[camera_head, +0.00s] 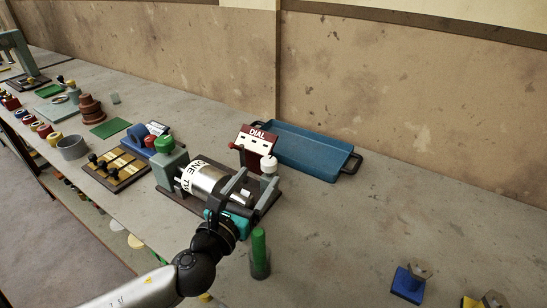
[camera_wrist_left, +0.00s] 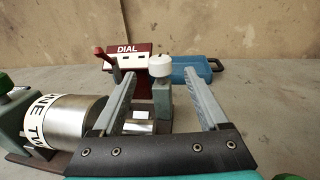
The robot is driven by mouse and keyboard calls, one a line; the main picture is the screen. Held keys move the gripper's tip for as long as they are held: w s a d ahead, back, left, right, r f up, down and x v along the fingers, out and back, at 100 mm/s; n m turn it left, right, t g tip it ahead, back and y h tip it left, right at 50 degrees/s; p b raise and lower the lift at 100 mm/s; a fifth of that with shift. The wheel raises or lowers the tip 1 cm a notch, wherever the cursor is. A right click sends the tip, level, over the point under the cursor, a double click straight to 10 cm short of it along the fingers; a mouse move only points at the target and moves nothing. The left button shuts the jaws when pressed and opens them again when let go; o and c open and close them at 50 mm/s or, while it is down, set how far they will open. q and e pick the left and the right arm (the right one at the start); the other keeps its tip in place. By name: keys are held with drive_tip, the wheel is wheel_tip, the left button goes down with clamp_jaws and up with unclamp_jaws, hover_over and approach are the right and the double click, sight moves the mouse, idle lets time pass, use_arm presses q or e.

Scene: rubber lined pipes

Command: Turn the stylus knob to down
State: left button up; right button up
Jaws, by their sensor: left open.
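A machine with a silver drum (camera_head: 203,180) lettered "ONE TW..." stands on a dark base in the middle of the table. At its right end a white round knob (camera_head: 268,163) tops a grey post; no label tells whether this is the stylus knob. The knob also shows in the left wrist view (camera_wrist_left: 161,66), between the finger lines and beyond them. A green knob (camera_head: 164,144) tops the other post. My left gripper (camera_head: 257,180) is open over the machine's right part, its fingers toward the white knob, with no visible grip. My right gripper is out of view.
A dark red box marked DIAL (camera_head: 256,141), with a red lever, stands behind the machine. A blue tray (camera_head: 300,150) lies behind it. A green peg (camera_head: 259,250) stands in front. Key boards and rings crowd the left; the right table is mostly clear.

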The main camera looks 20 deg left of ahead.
sight(265, 167)
use_arm(q)
drive_tip(key=shift+w, duration=3.4)
drive_tip(key=shift+a, duration=0.1)
clamp_jaws()
